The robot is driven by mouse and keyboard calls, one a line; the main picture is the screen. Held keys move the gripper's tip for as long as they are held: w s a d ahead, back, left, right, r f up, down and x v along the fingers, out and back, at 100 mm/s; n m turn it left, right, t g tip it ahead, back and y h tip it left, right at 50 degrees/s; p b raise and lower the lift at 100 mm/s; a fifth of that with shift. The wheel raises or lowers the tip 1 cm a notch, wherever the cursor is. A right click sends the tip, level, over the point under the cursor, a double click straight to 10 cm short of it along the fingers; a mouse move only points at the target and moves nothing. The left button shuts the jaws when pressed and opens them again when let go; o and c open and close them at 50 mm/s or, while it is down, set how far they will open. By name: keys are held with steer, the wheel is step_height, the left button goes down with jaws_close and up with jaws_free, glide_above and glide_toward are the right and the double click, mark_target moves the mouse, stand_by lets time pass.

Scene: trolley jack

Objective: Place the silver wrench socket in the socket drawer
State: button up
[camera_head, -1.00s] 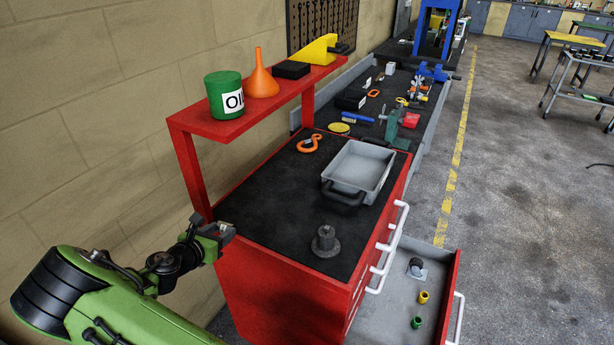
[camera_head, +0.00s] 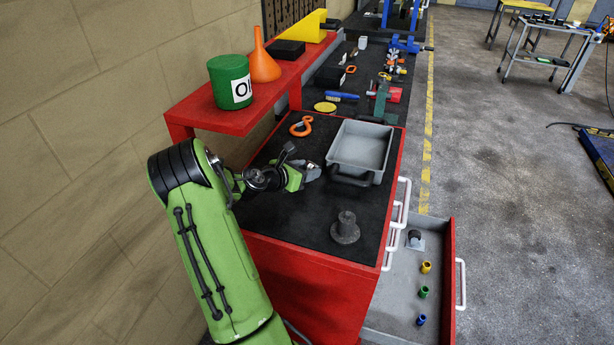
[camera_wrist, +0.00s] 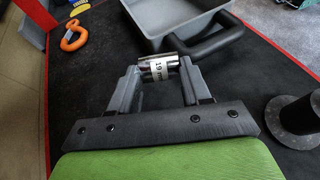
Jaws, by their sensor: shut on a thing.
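The silver wrench socket (camera_wrist: 159,67), marked 19, is between the fingertips of my gripper (camera_wrist: 160,75) in the wrist view. My gripper is shut on it, above the black top of the red trolley. In the head view my gripper (camera_head: 308,171) is just left of the grey tray's black handle, and the socket is hard to make out there. The open socket drawer (camera_head: 395,300) juts out at the lower right of the trolley.
The grey tray (camera_head: 362,148) and a dark flanged cylinder (camera_head: 345,228) stand on the trolley top. An orange hook (camera_head: 301,125) lies behind. A red shelf (camera_head: 225,118) with a green oil can (camera_head: 230,82) overhangs the left side. White drawer handles (camera_head: 399,215) stick out at right.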

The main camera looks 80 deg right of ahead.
mark_target(305, 194)
steer(key=f, duration=0.6)
steer(key=shift+w+f+b, duration=0.2)
steer(key=shift+f+b, duration=0.1)
steer(key=shift+b, duration=0.05)
steer(key=shift+f, duration=0.1)
steer(key=o, duration=1.2)
